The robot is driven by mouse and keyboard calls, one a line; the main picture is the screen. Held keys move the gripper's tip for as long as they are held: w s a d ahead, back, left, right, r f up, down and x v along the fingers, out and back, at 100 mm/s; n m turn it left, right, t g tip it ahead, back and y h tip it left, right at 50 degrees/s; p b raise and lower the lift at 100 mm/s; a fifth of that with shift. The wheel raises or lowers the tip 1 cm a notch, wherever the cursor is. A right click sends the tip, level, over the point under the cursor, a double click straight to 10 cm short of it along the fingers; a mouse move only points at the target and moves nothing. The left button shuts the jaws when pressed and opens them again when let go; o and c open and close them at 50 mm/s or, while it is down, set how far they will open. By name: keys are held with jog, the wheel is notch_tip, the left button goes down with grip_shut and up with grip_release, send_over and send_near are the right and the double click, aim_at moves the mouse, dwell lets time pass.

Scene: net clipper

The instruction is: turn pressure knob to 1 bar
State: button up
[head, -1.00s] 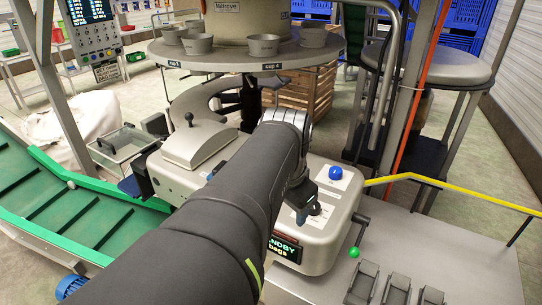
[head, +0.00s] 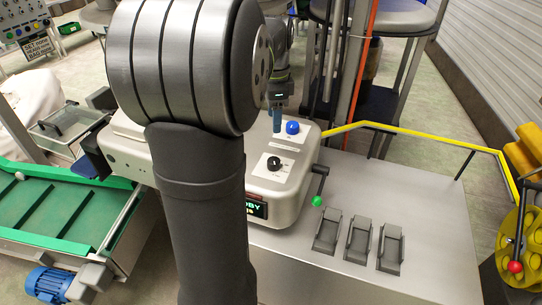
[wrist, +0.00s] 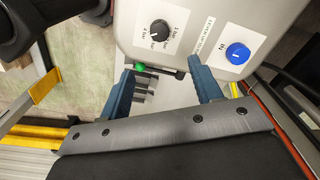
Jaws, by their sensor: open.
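The pressure knob (head: 273,163) is a round black dial on a white label plate on top of the grey machine housing. It also shows in the wrist view (wrist: 159,31), with a pale mark on its lower left side; the bar marks around it are too small to read surely. My gripper (wrist: 161,70) is open and empty, its two blue fingers apart. In the wrist view the knob lies beyond the fingertips, not between them. In the head view my gripper (head: 277,120) is above the housing near the blue button, apart from the knob.
A lit display (head: 256,209) is on the front, partly hidden by my arm. A green-ball lever (head: 317,201) and several grey pedals (head: 360,240) are to the right. A yellow rail (head: 400,132) runs behind.

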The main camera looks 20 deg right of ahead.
aim_at(274, 160)
notch_tip(274, 160, down, 16)
jog(key=shift+r, duration=0.1)
dwell(0.4)
jog(key=c, duration=1)
